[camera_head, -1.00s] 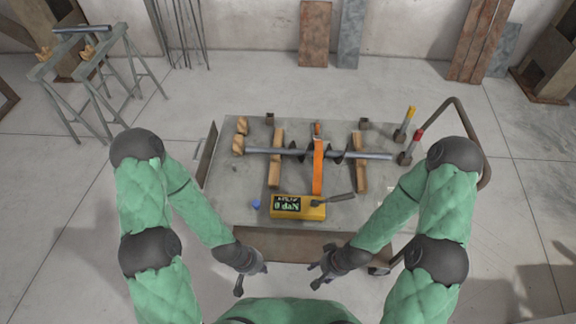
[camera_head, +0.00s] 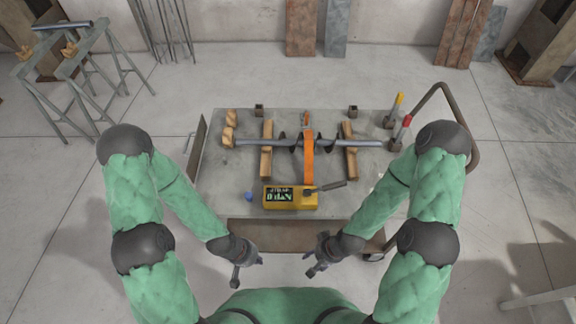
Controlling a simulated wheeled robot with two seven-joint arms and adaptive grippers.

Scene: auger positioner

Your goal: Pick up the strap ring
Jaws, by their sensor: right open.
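An orange strap (camera_head: 309,165) lies across the grey auger shaft (camera_head: 255,142), running from the yellow gauge box (camera_head: 290,198) over the middle of the auger. A short orange piece (camera_head: 306,118) shows behind the shaft. I cannot make out a separate ring on the strap at this size. My left gripper (camera_head: 249,274) and right gripper (camera_head: 314,264) are both in front of the table's near edge, apart from the strap and everything on the table. Both look open and empty.
The auger rests on two wooden blocks (camera_head: 266,163) on the grey table (camera_head: 220,175). Red- and yellow-tipped tools (camera_head: 401,131) stand at the right, by the cart's bent handle (camera_head: 470,120).

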